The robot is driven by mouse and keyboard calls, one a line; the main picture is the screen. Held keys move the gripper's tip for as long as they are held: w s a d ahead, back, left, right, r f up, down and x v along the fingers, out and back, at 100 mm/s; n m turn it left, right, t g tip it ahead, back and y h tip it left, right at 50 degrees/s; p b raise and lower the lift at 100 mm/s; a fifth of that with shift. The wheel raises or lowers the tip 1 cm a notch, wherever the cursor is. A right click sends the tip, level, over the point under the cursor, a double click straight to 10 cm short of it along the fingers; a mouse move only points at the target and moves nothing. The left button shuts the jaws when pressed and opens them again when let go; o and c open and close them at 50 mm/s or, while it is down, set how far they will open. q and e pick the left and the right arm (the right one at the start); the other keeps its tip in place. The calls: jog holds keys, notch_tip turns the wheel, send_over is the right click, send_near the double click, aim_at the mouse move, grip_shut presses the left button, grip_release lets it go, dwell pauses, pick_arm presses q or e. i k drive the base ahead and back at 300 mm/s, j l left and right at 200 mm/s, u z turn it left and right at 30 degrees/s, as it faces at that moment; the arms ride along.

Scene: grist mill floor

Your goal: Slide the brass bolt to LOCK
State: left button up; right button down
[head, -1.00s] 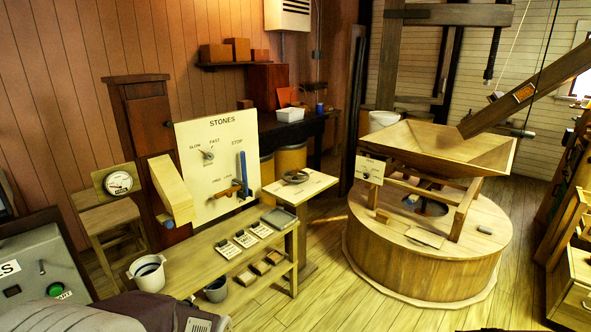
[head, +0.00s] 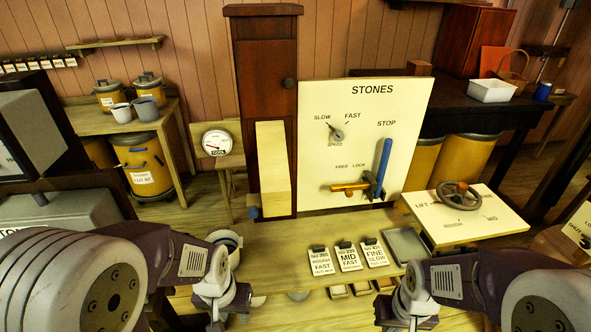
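The brass bolt (head: 350,187) lies level, low on the cream STONES panel (head: 325,125), beneath the small FREE and LOCK lettering. Its right end is close to the blue lever (head: 384,165), which stands nearly upright under STOP; whether they touch I cannot tell. My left gripper (head: 222,310) is at the bottom, left of the panel and lower than the bolt. My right gripper (head: 408,320) is at the bottom edge, below and right of the bolt. Both are away from the bolt. Their fingers are too small or cut off to show their opening.
A wooden bench (head: 275,245) in front of the panel holds label cards (head: 348,256) and a grey tray (head: 408,244). A handwheel (head: 459,195) stands on a pale board at right. A pale wooden beam (head: 273,170) is left of the panel.

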aim_at(348, 188)
jog(key=i+l+u, duration=0.2)
jog(key=i+u, duration=0.25)
jog(key=i+l+u, duration=0.3)
jog(key=u, duration=0.2)
